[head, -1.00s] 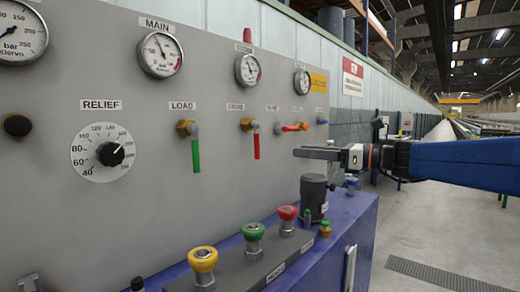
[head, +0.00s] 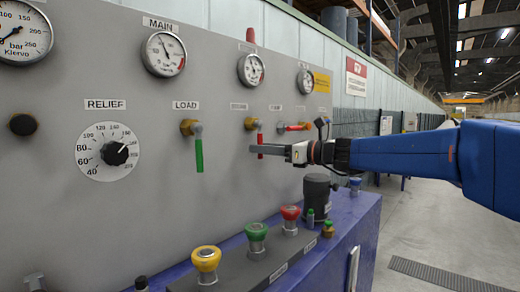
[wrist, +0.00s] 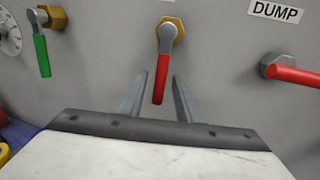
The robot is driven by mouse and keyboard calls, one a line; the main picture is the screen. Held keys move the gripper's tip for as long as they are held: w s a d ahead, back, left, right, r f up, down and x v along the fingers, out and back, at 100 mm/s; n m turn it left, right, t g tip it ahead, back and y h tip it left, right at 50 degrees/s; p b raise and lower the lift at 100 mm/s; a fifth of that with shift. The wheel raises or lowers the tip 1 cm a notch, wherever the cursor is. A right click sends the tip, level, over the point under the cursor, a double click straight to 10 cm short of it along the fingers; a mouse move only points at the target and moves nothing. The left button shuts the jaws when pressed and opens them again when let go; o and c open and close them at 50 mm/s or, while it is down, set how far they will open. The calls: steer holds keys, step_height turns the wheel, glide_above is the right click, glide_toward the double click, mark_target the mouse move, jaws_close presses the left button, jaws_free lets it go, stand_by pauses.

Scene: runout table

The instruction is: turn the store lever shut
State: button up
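The store lever (head: 260,138) is a red handle on a brass valve, under a blurred label on the grey panel. It hangs nearly straight down, and my gripper hides part of it in the head view. In the wrist view the red lever (wrist: 160,78) shows in full between my two fingertips. My gripper (head: 254,149) is in front of the lever, level with its lower part. In the wrist view my gripper (wrist: 158,92) is open, one finger on each side of the handle. I cannot tell whether either finger touches it.
The green LOAD lever (head: 199,154) hangs to the left. The red DUMP lever (wrist: 292,74) lies nearly level to the right. Below are a black cylinder (head: 316,195) and yellow, green and red push buttons (head: 206,258) on the blue ledge (head: 365,215).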

steer(key=shift+w+a, duration=0.3)
steer(key=shift+a, duration=0.25)
jaws_close()
steer(key=shift+w, duration=0.1)
steer(key=shift+w+d+r+n+t+h, duration=0.25)
steer(key=shift+w+d+r+n+h, duration=0.6)
steer(key=shift+n, duration=1.8)
steer(key=shift+w+d+r+n+t+h, duration=0.35)
steer(key=shift+w+d+r+n, duration=0.45)
steer(key=shift+r+n, duration=1.3)
steer(key=shift+w+d+r+n+t+h, duration=0.2)
steer(key=shift+w+d+r+n+h, duration=0.65)
steer(key=shift+n, duration=2.3)
steer(key=shift+w+a+f+y, duration=0.2)
steer(key=shift+a+y, duration=0.05)
steer(key=shift+a, duration=0.05)
